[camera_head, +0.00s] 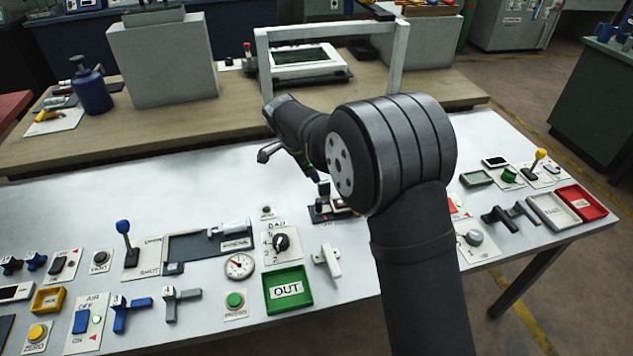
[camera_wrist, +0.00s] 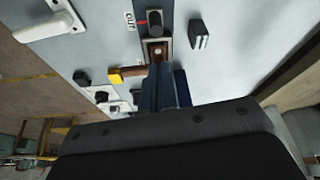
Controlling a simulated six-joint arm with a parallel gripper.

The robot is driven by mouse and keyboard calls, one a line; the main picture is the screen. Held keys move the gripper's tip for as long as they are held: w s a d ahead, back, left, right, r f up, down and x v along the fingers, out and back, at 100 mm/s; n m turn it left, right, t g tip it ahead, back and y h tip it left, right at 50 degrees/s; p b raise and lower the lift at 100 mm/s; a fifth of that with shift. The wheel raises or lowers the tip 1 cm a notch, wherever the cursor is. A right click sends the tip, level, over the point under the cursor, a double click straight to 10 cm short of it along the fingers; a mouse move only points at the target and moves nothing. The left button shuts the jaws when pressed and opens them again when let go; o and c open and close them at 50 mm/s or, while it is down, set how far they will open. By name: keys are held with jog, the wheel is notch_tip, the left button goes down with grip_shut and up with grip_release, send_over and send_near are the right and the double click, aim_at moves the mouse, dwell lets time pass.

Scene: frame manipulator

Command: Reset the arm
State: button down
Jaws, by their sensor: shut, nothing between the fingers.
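My gripper (camera_wrist: 160,76) is shut and empty in the wrist view. Its dark fingers lie together and point at a small brown and black fixture (camera_wrist: 157,48) marked OUT. I cannot tell whether the fingertips touch it. In the head view my arm rises from the bottom right and bends over the white table (camera_head: 200,195), with its far end above the table's back part. The fingertips are hard to make out there.
A green OUT tray (camera_head: 288,290), a dial (camera_head: 281,243), a gauge (camera_head: 239,266) and a blue-knobbed lever (camera_head: 125,240) stand on the table. A red tray (camera_head: 580,202) is at right. A white frame (camera_head: 262,50) stands on the wooden bench behind. The table's back left is clear.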

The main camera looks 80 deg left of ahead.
dwell(0.4)
jog(key=shift+x, duration=3.1)
